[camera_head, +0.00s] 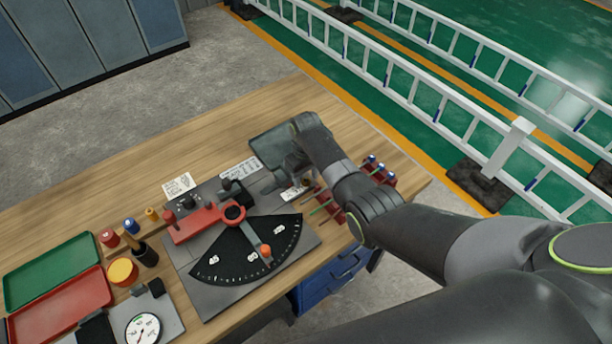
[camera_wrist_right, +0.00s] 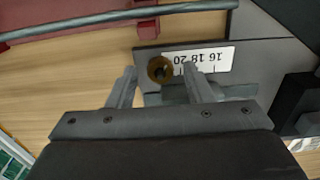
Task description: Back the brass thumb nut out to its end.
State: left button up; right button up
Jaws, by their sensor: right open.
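The brass thumb nut (camera_wrist_right: 160,69) shows in the right wrist view as a round brown-gold disc with a dark centre. It sits at the left end of a white scale strip (camera_wrist_right: 207,60) marked 16, 18, 20, which reads upside down there. My right gripper (camera_wrist_right: 159,73) is open, with one finger to each side of the nut; I cannot tell whether they touch it. In the head view my right gripper (camera_head: 291,172) is over the bench beside the strip (camera_head: 294,191), and the nut is not distinguishable. My left gripper is not in view.
A grey plate with a black dial (camera_head: 230,262) and red lever (camera_head: 195,225) lies left of my right gripper. A red rack (camera_head: 384,178) with thin rods stands close on its right. Green (camera_head: 50,270) and red trays (camera_head: 60,308) lie far left. Bare wood (camera_head: 225,130) lies behind.

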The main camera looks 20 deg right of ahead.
jog(key=shift+f, duration=0.1)
jog(key=c, duration=1)
jog(key=shift+n, duration=0.3)
jog(key=n+p, duration=0.1)
jog(key=n, duration=0.2)
jog(key=shift+p, duration=0.3)
jog(key=n+p, duration=0.1)
jog(key=n, duration=0.4)
jog(key=shift+n, duration=0.3)
jog(key=o, duration=1)
